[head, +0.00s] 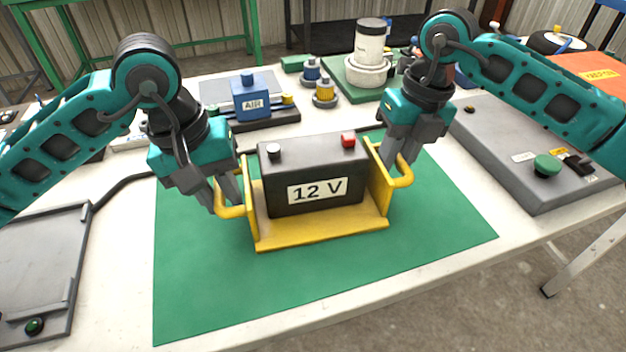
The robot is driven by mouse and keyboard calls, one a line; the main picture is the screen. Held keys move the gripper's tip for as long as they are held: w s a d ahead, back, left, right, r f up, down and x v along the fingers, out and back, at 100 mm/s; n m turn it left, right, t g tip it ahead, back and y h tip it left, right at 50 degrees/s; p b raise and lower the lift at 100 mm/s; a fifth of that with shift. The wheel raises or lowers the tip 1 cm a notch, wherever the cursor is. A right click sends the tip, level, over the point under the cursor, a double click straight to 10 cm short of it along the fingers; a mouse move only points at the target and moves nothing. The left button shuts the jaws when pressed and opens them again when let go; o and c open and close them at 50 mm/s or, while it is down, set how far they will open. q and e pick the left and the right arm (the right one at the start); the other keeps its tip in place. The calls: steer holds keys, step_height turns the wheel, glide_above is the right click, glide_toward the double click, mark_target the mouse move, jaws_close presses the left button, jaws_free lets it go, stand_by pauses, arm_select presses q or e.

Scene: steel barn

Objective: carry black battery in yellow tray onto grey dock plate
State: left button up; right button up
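The black battery (310,165), marked 12 V with a grey and a red terminal, sits upright in the yellow tray (322,233) on the green mat. I cannot tell whether the tray touches the mat or hangs just above it. My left gripper (224,200) is around the tray's left handle and looks shut on it. My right gripper (401,170) is at the right handle and also looks shut on it. A grey plate (38,255) with a rim, a cable and a green button lies at the far left and looks like the dock plate.
The green mat (300,290) is clear in front of the tray. A grey slab (520,165) with a green knob fills the right side. Behind stand a blue AIR block (251,100), small bottles and a white cylinder (369,50). The table's front edge is close.

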arm_select(q)
jaws_close()
arm_select(e)
jaws_close()
arm_select(q)
steer(key=shift+r, duration=0.15)
arm_select(e)
steer(key=shift+r, duration=0.15)
stand_by(0.8)
